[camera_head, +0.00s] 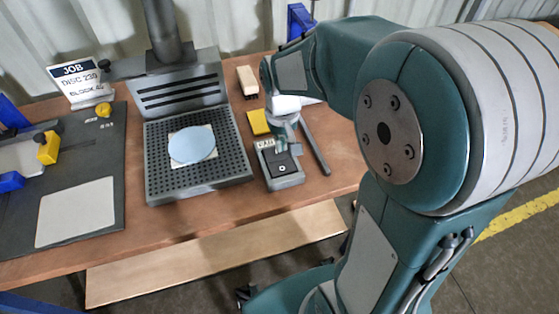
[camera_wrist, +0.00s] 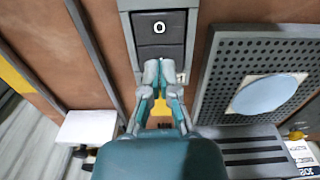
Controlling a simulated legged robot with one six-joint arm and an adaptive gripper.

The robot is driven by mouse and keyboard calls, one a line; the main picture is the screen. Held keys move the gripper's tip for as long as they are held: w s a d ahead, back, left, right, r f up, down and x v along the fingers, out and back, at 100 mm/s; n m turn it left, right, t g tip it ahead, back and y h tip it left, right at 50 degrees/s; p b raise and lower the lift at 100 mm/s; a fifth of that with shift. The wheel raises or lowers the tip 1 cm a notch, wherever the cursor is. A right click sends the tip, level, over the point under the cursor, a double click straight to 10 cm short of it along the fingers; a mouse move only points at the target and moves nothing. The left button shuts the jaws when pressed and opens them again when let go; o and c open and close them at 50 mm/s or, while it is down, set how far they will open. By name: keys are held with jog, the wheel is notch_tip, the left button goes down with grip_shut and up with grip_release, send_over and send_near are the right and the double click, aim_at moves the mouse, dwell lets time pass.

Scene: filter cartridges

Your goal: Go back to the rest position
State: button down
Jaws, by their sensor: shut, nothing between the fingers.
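My gripper (camera_wrist: 160,72) is shut with nothing between its fingertips. In the head view my gripper (camera_head: 281,146) is pointed down over the back end of a small grey switch box (camera_head: 287,183). The switch box (camera_wrist: 124,5) has a dark rocker (camera_wrist: 161,28) with a white ring mark. In the wrist view the fingertips overlap the near edge of the box; I cannot tell whether they touch it. My fingers partly hide the box's label.
A perforated grey station (camera_head: 155,190) left of the box holds a pale blue disc (camera_head: 192,144) on a white square. A job sign (camera_head: 82,82) and dark mat (camera_head: 100,150) are at left.

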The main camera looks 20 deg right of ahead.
jog(key=shift+r, duration=0.1)
dwell(0.4)
jog(key=s+r+t, duration=0.5)
jog(key=s+r, duration=0.6)
jog(key=s, duration=0.3)
jog(key=shift+r+t, duration=0.3)
dwell(0.4)
